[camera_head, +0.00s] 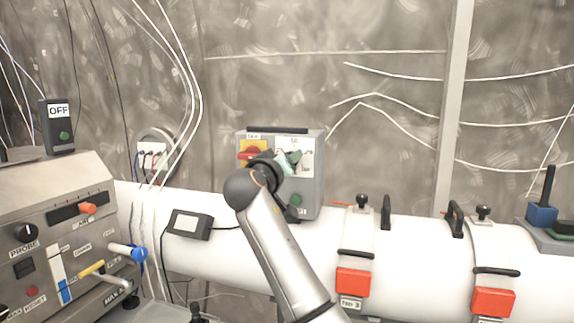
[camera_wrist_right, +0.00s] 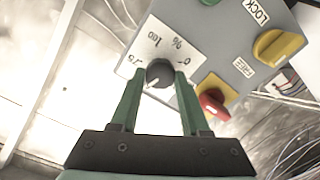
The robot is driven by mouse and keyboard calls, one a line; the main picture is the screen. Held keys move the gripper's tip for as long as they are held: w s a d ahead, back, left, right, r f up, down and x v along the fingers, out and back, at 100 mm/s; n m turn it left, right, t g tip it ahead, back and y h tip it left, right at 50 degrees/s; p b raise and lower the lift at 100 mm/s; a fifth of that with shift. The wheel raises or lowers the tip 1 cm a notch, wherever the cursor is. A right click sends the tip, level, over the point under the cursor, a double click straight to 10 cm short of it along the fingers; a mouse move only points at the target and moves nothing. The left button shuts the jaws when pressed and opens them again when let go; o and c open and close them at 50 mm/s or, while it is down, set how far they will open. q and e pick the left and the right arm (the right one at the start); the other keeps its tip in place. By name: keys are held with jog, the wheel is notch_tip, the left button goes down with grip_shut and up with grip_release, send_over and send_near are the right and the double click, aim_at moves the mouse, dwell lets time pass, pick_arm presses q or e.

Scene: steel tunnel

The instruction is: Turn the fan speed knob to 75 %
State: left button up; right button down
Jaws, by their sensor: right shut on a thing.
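The grey control box (camera_head: 309,187) stands on the white pipe in the head view. In the right wrist view the black fan speed knob (camera_wrist_right: 160,73) sits on a white dial plate (camera_wrist_right: 143,45) with "0", "%" and "100" marks. A light mark on the knob points toward the lower left of that view. My right gripper (camera_wrist_right: 159,80) has its green fingers on both sides of the knob and is shut on it. In the head view my right gripper (camera_head: 290,160) covers the knob. My left gripper is out of view.
Close beside the knob is a red switch on a yellow plate (camera_wrist_right: 212,103). A yellow knob (camera_wrist_right: 278,47) and a "LOCK" label are on the same box. A sloped console (camera_head: 60,215) stands at left. Red latches (camera_head: 353,282) clamp the pipe (camera_head: 415,260) at right.

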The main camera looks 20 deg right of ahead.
jog(key=shift+d+f+m+b, duration=0.1)
jog(key=shift+m+b, duration=0.65)
jog(key=shift+m, duration=4.35)
jog(key=shift+s, duration=0.1)
jog(key=shift+c, duration=1.9)
grip_release()
